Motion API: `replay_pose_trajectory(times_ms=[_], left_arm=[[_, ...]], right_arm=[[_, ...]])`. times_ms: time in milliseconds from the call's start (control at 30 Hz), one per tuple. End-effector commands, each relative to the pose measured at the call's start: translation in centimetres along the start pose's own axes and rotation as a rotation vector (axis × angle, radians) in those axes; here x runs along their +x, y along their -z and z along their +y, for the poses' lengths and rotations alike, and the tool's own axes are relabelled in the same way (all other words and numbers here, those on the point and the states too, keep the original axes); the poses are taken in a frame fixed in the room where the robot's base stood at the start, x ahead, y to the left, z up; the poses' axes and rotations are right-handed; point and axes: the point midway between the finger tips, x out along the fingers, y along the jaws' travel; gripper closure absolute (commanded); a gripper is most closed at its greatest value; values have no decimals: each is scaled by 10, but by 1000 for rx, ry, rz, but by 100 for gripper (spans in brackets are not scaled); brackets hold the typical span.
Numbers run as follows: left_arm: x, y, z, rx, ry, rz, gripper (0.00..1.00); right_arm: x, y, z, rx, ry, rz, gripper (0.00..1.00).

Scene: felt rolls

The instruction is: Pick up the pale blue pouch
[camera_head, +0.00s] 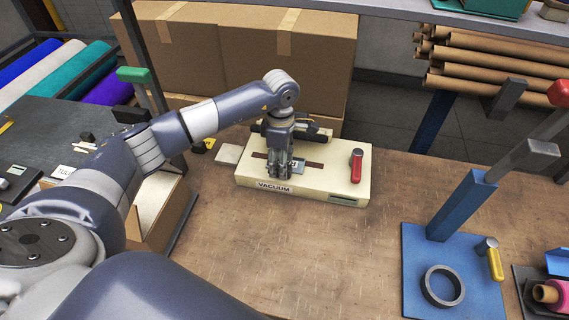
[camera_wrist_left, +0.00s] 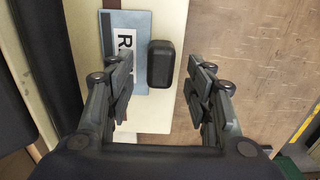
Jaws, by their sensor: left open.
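The pale blue pouch (camera_head: 299,168) lies flat on top of the cream vacuum machine (camera_head: 345,185), partly hidden by my left gripper in the head view. In the left wrist view the pouch (camera_wrist_left: 142,22) carries a white label with dark letters, partly covered by the left-hand finger. My left gripper (camera_head: 280,170) points down over the machine, close above its top. In the wrist view its fingers (camera_wrist_left: 162,84) are apart with nothing held between them. The pouch lies mostly toward the left-hand finger. My right gripper is not in view.
A dark block (camera_wrist_left: 160,64) shows between the fingers in the wrist view. A red handle (camera_head: 356,164) stands on the machine's right side. Cardboard boxes (camera_head: 250,50) stand behind. A blue stand (camera_head: 420,285) with a ring is at right. The front middle of the bench is clear.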

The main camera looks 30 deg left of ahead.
Motion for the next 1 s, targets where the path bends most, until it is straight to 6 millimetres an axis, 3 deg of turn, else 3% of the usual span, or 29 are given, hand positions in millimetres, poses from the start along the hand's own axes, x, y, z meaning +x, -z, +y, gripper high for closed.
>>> replay_pose_trajectory(times_ms=[200, 433, 600, 667, 1000], left_arm=[[22, 0, 0, 0, 0, 1, 52], [24, 0, 1, 1, -1, 0, 52], [23, 0, 1, 1, -1, 0, 90], [23, 0, 1, 1, -1, 0, 100], [22, 0, 1, 0, -2, 0, 100]], right_arm=[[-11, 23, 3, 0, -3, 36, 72], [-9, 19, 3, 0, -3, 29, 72], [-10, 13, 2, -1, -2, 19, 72], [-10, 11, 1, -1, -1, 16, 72], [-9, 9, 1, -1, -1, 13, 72]])
